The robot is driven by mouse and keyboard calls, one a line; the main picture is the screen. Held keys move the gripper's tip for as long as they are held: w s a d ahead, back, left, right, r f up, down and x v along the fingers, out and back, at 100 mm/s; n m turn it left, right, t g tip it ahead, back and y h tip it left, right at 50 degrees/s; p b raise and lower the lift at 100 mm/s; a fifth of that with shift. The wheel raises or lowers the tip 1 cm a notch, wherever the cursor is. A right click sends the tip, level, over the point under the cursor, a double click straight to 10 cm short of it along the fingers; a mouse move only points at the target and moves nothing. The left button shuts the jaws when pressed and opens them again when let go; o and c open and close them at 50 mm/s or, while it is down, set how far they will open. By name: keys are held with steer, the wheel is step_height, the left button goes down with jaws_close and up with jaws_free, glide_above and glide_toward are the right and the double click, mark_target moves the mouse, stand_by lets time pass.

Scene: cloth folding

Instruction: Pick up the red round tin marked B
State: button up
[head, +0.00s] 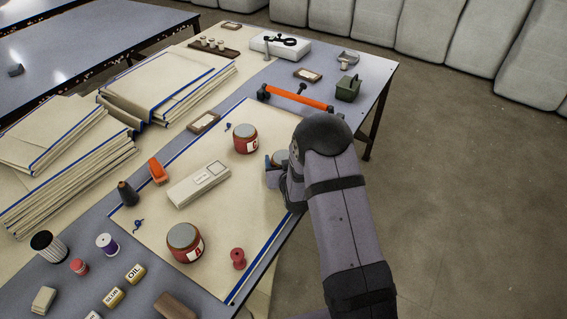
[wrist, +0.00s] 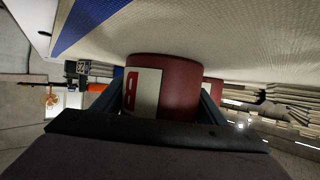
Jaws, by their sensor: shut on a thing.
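The red round tin marked B (wrist: 180,88) is between the two dark fingers of my gripper (wrist: 164,104) in the wrist view, which shows the scene upside down. Its pale label with a red B faces left of centre. My gripper is shut on it. In the head view my gripper (head: 276,172) is at the right edge of the cream cloth, and my arm hides most of the tin. Only part of its greyish lid (head: 280,157) shows. I cannot tell whether the tin's base touches the cloth.
Another red tin (head: 245,139) stands behind, and a red tin marked A (head: 184,243) stands at the front of the cloth (head: 215,218). A pale box (head: 198,184) lies between them. An orange-handled bar (head: 298,98) lies beyond. The floor to the right is clear.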

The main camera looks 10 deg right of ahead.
steer(key=shift+r, duration=0.3)
